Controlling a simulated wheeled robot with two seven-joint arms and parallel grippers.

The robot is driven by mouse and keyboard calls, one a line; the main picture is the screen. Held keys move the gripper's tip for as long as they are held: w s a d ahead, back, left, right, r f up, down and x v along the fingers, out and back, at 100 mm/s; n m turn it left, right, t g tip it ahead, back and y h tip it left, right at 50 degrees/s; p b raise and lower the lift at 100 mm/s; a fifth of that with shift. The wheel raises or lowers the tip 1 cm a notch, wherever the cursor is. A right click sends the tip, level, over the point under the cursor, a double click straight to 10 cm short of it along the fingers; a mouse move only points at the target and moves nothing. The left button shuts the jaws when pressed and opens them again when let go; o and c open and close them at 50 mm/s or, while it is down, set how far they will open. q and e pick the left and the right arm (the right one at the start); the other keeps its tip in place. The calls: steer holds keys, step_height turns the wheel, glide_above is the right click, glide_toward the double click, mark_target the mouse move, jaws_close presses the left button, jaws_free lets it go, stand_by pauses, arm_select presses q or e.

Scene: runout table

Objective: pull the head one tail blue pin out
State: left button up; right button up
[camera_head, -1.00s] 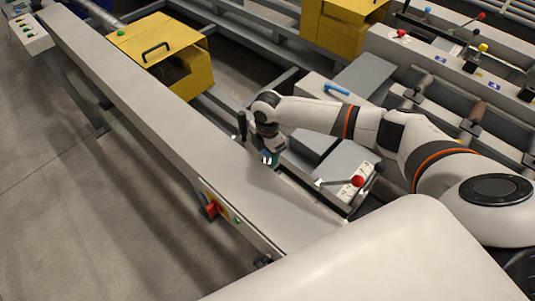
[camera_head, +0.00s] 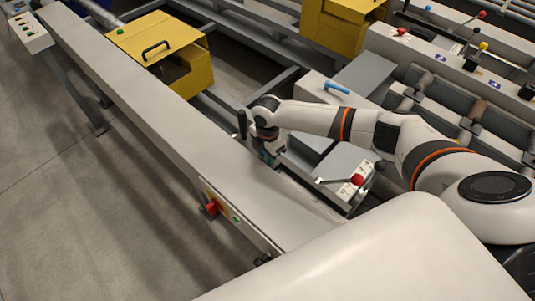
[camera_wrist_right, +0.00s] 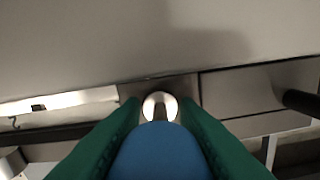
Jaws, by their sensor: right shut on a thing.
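My right gripper (camera_head: 269,160) is pointed down at the inner edge of the long grey table. In the right wrist view its two green fingers (camera_wrist_right: 160,128) are shut on the blue pin (camera_wrist_right: 160,155), whose rounded blue part fills the space between them. Just past it is a bright round metal piece (camera_wrist_right: 159,104) with a dark middle, on a grey block. I cannot tell how far the pin sits in or out of its seat. In the head view the gripper and arm hide the pin. My left gripper is not in view.
The long grey table (camera_head: 150,110) runs diagonally and its top is bare. A black upright handle (camera_head: 242,124) stands close beside the gripper. A red-knobbed lever (camera_head: 357,180) is to the right, a blue handle (camera_head: 336,87) behind, and a yellow guard (camera_head: 160,50) at the back left.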

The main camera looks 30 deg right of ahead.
step_height(320, 180, up, 10)
steer(key=shift+f+b, duration=0.2)
steer(key=shift+b, duration=0.2)
steer(key=shift+r+p, duration=0.4)
steer(key=shift+r, duration=0.1)
steer(key=shift+r+p, duration=0.15)
steer(key=shift+p, duration=0.25)
